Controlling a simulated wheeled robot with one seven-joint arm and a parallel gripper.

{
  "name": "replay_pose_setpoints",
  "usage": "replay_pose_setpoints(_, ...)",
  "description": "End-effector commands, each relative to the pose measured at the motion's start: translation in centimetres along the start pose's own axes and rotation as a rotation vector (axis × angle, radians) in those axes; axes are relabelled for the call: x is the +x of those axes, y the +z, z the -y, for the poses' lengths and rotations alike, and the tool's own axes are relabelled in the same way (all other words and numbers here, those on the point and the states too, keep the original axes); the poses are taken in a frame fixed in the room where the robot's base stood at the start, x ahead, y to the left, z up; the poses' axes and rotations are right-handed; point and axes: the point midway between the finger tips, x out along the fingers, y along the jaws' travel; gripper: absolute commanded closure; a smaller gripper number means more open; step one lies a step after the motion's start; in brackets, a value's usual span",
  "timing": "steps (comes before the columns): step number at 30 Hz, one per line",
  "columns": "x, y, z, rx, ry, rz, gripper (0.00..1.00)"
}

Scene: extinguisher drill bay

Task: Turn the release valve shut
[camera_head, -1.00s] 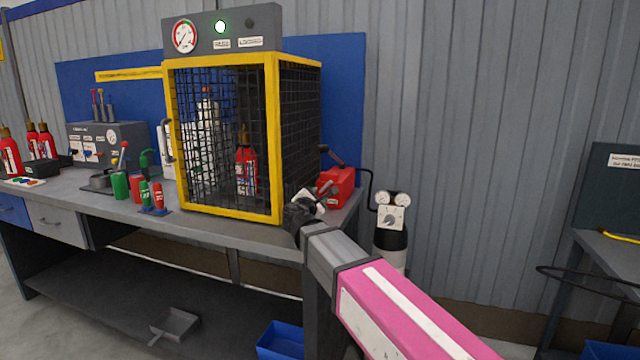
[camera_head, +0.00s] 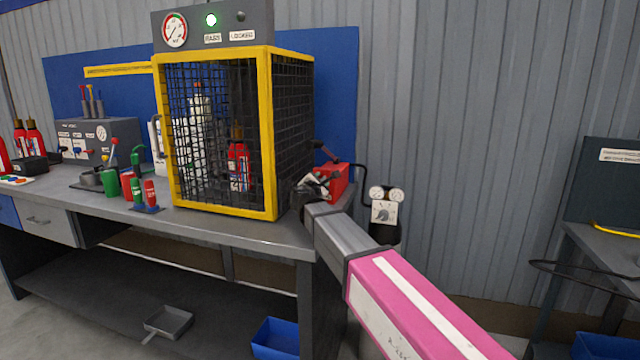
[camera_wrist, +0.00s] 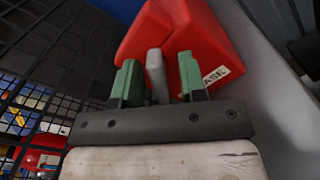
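The release valve is a red block (camera_head: 334,182) at the bench's right end, beside the mesh cage. A dark lever stands out from its top in the head view. In the wrist view the red block (camera_wrist: 178,30) fills the top middle, with the letters "ASE" showing on a white label. A grey upright bar (camera_wrist: 156,74), perhaps the valve's handle, stands between my gripper's green fingers (camera_wrist: 158,80). In the head view my gripper (camera_head: 310,188) is just left of the block.
The yellow-framed mesh cage (camera_head: 274,140) stands close left of my gripper, with a red extinguisher (camera_head: 238,165) inside. A gauge panel (camera_head: 220,27) with a lit green lamp tops it. A dark cylinder with gauges (camera_head: 384,212) stands right of the bench.

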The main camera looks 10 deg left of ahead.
Motion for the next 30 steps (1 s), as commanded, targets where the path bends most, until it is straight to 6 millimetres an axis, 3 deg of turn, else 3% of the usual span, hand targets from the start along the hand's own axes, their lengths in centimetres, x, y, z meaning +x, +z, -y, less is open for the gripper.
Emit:
replay_pose_setpoints(7, 0.03, 0.01, 0.01, 0.0, 0.0, 0.0, 0.65)
replay_pose_setpoints(10, 0.02, 0.01, 0.02, 0.0, 0.0, 0.0, 0.97)
replay_pose_setpoints(11, 0.02, 0.01, 0.02, 0.0, 0.0, 0.0, 1.0)
replay_pose_setpoints(22, 0.0, 0.02, 0.05, 0.034, -0.001, 0.0, 1.0)
replay_pose_setpoints(30, -0.01, 0.02, 0.13, 0.19, -0.001, 0.001, 1.0)
